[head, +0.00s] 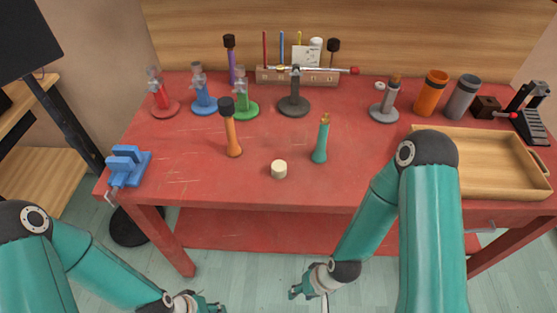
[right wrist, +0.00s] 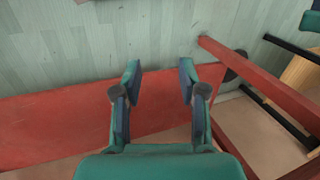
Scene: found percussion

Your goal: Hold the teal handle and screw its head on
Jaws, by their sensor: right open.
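The teal handle (head: 321,140) stands upright on the red table, right of the middle, with a narrow brownish tip at its top. A short cream cylinder (head: 279,169), which may be its head, rests on the table to the left of the handle and nearer the front edge. My right gripper (head: 308,284) is low in front of the table, well apart from both. In the right wrist view it is open and empty (right wrist: 159,88). My left gripper (head: 205,303) is at the bottom edge of the head view, partly cut off, and its jaws are too small to judge.
An orange handle with a dark head (head: 230,130) stands left of the cream cylinder. A blue vise (head: 127,166) sits at the left front corner. A wooden tray (head: 480,188) lies at the right. Several stands and a tool rack (head: 270,75) line the back. The front middle is clear.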

